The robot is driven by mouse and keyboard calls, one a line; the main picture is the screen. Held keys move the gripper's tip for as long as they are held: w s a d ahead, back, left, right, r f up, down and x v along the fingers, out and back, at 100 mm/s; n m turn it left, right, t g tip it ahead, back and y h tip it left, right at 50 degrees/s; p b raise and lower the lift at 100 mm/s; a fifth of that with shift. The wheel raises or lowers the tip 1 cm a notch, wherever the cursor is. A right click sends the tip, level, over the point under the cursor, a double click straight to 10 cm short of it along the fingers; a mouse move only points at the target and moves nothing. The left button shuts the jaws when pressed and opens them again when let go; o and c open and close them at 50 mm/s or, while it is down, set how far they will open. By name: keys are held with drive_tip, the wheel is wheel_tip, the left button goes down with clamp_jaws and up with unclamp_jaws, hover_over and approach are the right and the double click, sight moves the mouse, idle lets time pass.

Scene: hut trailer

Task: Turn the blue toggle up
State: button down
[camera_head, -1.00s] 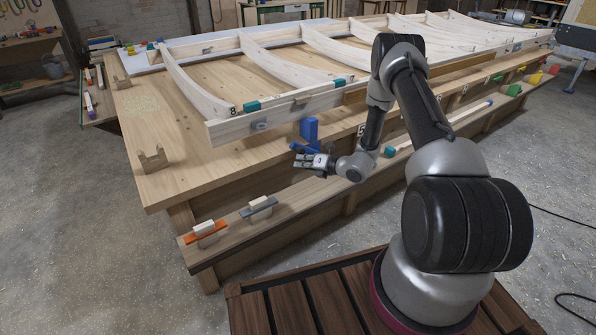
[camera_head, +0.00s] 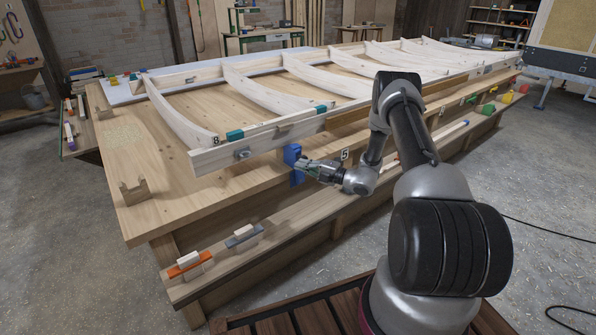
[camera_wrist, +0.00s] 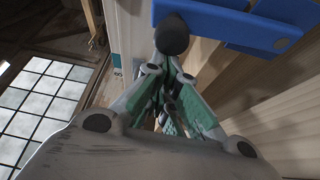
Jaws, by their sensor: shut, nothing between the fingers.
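The blue toggle (camera_head: 292,154) is on the front edge of the workbench, below the pale timber frame. In the head view one blue part stands upright and another blue part (camera_head: 297,179) shows lower, beside my fingertips. My gripper (camera_head: 302,165) is at the toggle's right side and partly overlaps it. In the wrist view the toggle is a blue bar (camera_wrist: 232,22) across the top right, close ahead of my fingers (camera_wrist: 170,66). A dark round end shows in front of the bar. The fingers are shut with nothing between them. I cannot tell whether they touch the toggle.
The ribbed timber frame (camera_head: 200,158) lies on the workbench (camera_head: 146,224) just above the toggle. A lower shelf (camera_head: 210,271) runs along the front, with an orange-based block (camera_head: 188,266) and a grey-based block (camera_head: 244,237). Concrete floor lies clear at left.

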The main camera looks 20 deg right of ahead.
drive_tip(key=shift+w+d+r, duration=0.2)
drive_tip(key=shift+d+r, duration=0.05)
drive_tip(key=shift+d, duration=0.35)
drive_tip(key=shift+w+d, duration=0.1)
drive_tip(key=shift+d, duration=0.05)
